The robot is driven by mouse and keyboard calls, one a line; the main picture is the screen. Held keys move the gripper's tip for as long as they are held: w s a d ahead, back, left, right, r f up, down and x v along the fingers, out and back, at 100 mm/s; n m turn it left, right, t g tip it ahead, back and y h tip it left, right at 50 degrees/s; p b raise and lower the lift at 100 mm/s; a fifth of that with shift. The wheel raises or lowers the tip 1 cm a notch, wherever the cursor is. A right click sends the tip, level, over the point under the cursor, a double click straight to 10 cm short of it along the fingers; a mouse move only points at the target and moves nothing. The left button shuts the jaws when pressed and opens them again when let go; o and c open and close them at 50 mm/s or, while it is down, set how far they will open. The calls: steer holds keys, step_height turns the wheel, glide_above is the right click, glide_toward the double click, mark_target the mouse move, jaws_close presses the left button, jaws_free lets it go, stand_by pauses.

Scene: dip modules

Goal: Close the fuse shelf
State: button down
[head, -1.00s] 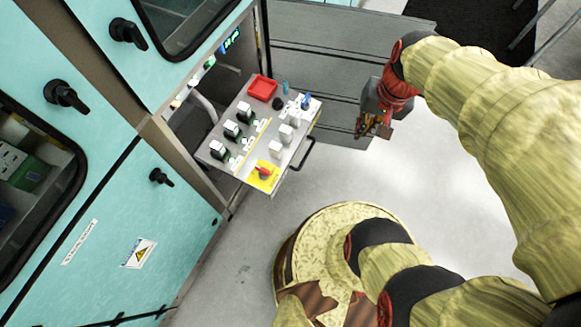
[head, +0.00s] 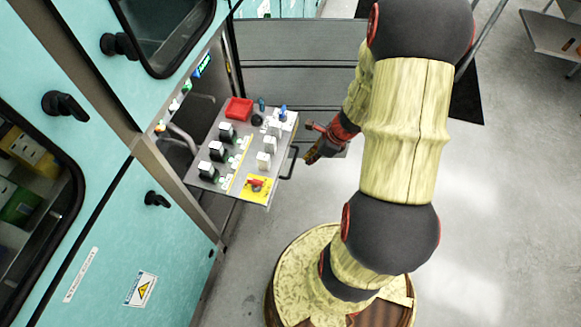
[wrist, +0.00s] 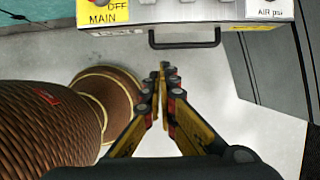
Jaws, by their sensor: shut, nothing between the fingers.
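The fuse shelf (head: 222,178) is a grey pulled-out shelf at the left of centre in the head view, sticking out of the teal cabinet. It carries several switches, a red tray and a yellow panel with a red knob. Its dark front handle (wrist: 184,40) spans the top middle of the wrist view, under the shelf's front edge. My gripper (head: 310,160) is just right of the handle in the head view. In the wrist view my gripper (wrist: 167,70) has its fingertips together, just below the handle in the picture, with nothing between them. I cannot tell whether it touches the handle.
The teal cabinet (head: 120,215) with black knobs fills the left side. Grey panels (head: 290,70) stand behind the shelf. A grey table (head: 550,35) is at the far right. The floor (head: 490,220) on the right is clear.

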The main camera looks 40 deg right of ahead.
mark_target(205, 148)
steer(key=shift+w+a+f+b, duration=0.8)
steer(key=shift+w+f+b, duration=0.2)
steer(key=shift+f, duration=0.5)
steer(key=shift+w+a+f+b, duration=0.8)
steer(key=shift+w+f+b, duration=0.2)
steer(key=shift+f, duration=0.55)
steer(key=shift+w+a+f+b, duration=0.8)
steer(key=shift+w+f+b, duration=0.15)
steer(key=shift+f, duration=0.55)
steer(key=shift+w, duration=0.1)
steer(key=shift+w+a, duration=0.45)
steer(key=shift+w, duration=0.05)
steer(key=w+a+p, duration=0.4)
steer(key=w+a, duration=0.2)
steer(key=w, duration=0.2)
steer(key=w+a+p, duration=0.5)
steer(key=w+a, duration=0.2)
steer(key=w, duration=0.2)
steer(key=w+a+p, duration=0.5)
steer(key=w+a, duration=0.2)
steer(key=w, duration=0.2)
steer(key=shift+a, duration=0.1)
